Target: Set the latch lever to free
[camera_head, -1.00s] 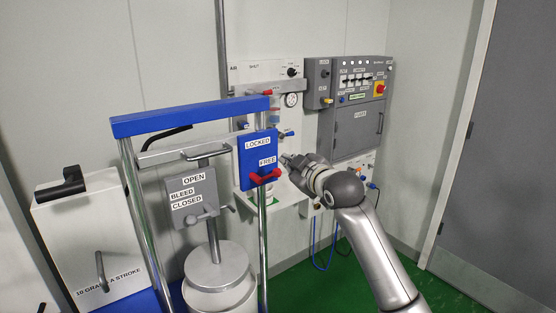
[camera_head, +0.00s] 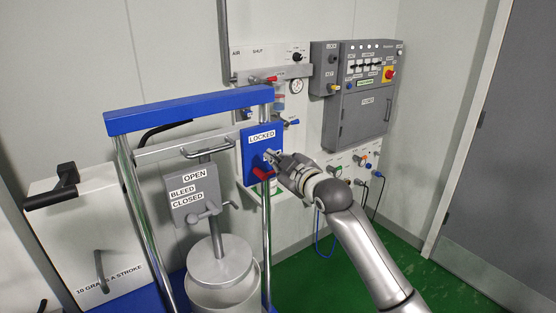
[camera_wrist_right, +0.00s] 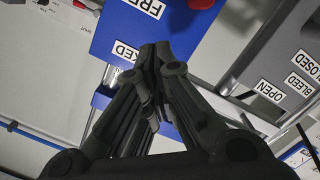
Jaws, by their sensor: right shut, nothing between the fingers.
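The blue latch plate (camera_head: 255,142) hangs on the blue-topped frame and carries a LOCKED label (camera_head: 261,135) above a FREE label, which my gripper mostly covers in the head view. The red latch lever (camera_head: 263,174) is at the plate's lower edge, beside the FREE label; my gripper partly hides it. My right gripper (camera_head: 272,155) is shut and empty, its tips at the plate's right part, just above the lever. In the right wrist view, the shut fingers (camera_wrist_right: 157,52) overlap the LOCKED label, and part of the red lever (camera_wrist_right: 201,3) shows at the top edge. I cannot tell whether they touch.
The grey OPEN/BLEED/CLOSED valve plate (camera_head: 193,195) stands left of the latch plate, above a drum (camera_head: 222,270). A grey control box (camera_head: 360,115) is on the wall behind. A white box (camera_head: 85,240) with a black handle is at left. Green floor is free at right.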

